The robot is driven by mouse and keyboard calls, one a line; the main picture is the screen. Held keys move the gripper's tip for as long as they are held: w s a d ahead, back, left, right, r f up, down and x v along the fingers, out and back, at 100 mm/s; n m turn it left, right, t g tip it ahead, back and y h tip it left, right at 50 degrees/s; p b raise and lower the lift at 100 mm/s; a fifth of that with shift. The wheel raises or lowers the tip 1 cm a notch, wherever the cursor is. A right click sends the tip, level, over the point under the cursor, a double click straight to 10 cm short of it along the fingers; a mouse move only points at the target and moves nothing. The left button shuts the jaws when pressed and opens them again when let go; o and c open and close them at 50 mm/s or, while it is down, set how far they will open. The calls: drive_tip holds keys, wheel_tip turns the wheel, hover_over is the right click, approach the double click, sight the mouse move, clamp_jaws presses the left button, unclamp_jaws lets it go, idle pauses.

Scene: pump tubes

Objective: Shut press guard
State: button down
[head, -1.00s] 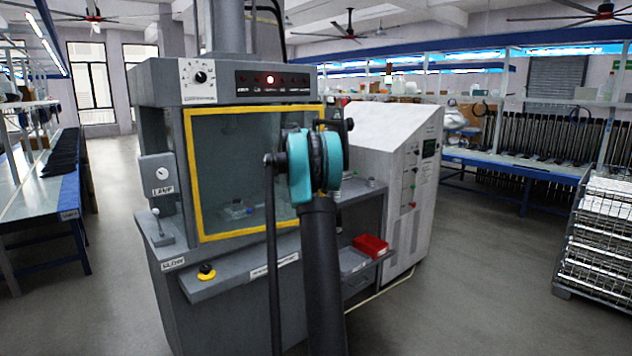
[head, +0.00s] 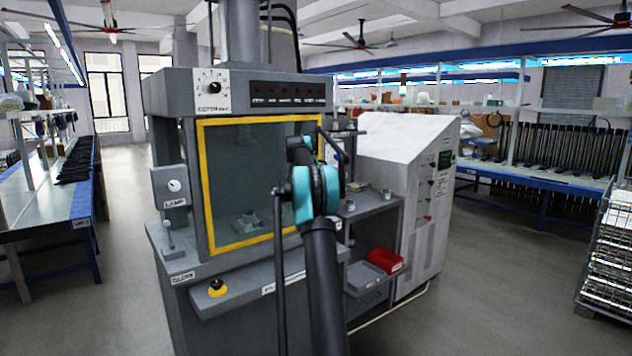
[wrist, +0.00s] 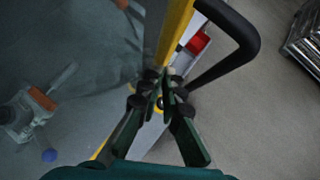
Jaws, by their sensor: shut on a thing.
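The press guard (head: 262,118), a clear panel in a yellow frame, stands upright across the front of the grey press (head: 170,92). My arm hides part of its right side, and I cannot tell whether it sits flush. In the wrist view the yellow edge of the guard (wrist: 174,30) runs down to my fingers. A black curved handle (wrist: 247,38) bows out on its right. My gripper (wrist: 161,88) is shut at the guard's edge by the lower end of this handle. The exact contact is hard to see. In the head view my wrist hides the fingers.
A white slanted cabinet (head: 405,150) stands right of the press. A red bin (head: 385,261) sits on a low shelf. A yellow-and-black button (head: 217,287) is on the front ledge. A wire rack (head: 608,255) is at far right. Grey floor is open on both sides.

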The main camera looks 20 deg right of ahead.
drive_tip(key=shift+w+r, duration=0.1)
drive_tip(key=v, duration=1.2)
drive_tip(key=s+a+f+m+y, duration=0.2)
drive_tip(key=s+a+f+m, duration=0.7)
drive_tip(key=s, duration=0.9)
drive_tip(key=s+a+f+m+g+y, duration=0.1)
drive_tip(key=s+a+f+m+y, duration=0.1)
drive_tip(key=s+a+f+m, duration=0.6)
drive_tip(key=s+a+f+m+g+y, duration=0.1)
drive_tip(key=s+a+f+m, duration=0.8)
drive_tip(key=s+f, duration=1.1)
drive_tip(key=s+a+y, duration=0.1)
drive_tip(key=s+a, duration=0.2)
drive_tip(key=s, duration=0.6)
drive_tip(key=shift+s+m+y, duration=0.3)
drive_tip(key=c, duration=2.3)
unclamp_jaws()
drive_tip(key=shift+r, duration=0.1)
